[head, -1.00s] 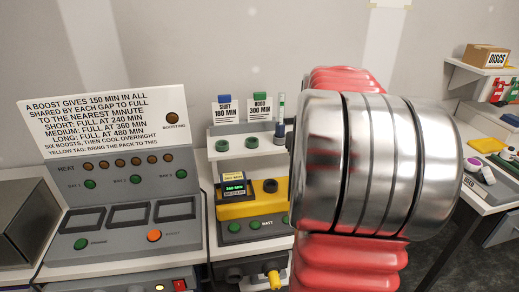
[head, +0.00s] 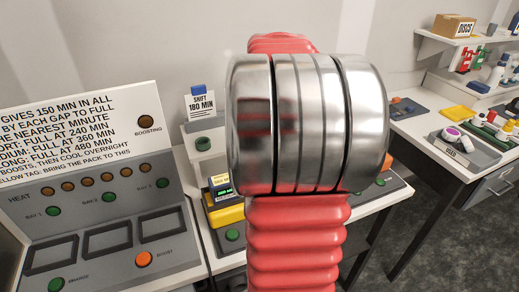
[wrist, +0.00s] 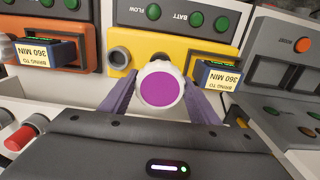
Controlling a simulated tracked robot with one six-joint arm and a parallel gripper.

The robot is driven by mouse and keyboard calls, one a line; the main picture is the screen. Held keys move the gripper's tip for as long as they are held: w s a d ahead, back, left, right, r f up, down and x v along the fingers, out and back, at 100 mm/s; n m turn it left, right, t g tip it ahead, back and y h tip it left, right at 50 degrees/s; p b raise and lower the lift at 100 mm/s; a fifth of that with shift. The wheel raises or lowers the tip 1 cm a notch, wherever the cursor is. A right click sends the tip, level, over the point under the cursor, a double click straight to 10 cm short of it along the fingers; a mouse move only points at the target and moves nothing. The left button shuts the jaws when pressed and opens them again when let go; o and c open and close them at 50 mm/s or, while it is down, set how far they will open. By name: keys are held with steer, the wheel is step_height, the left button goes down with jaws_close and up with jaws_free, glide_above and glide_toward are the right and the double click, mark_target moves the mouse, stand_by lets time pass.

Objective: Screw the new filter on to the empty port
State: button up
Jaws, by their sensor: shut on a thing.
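In the wrist view, the new filter (wrist: 161,84) is a white round piece with a purple face. My gripper (wrist: 160,98) is shut on it, with one purple-grey finger on each side. The filter is in front of the yellow unit (wrist: 181,56). A round grey port (wrist: 119,60) shows on that unit just left of the filter. I cannot tell whether the filter touches the unit, and it hides what is behind it. In the head view, the yellow unit (head: 226,213) is partly hidden by my arm, and the filter and gripper are out of sight.
An orange unit (wrist: 87,45) stands left of the yellow one. Yellow tags (wrist: 221,76) hang in front. A sloped console (head: 105,240) stands left.

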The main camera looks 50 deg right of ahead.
steer(key=shift+f, duration=0.1)
steer(key=shift+s+f, duration=0.1)
steer(key=shift+f, duration=2.7)
steer(key=shift+f, duration=1.25)
steer(key=m, duration=0.4)
steer(key=shift+m, duration=2.6)
steer(key=o, duration=1.4)
steer(key=shift+c, duration=0.2)
steer(key=shift+r, duration=0.1)
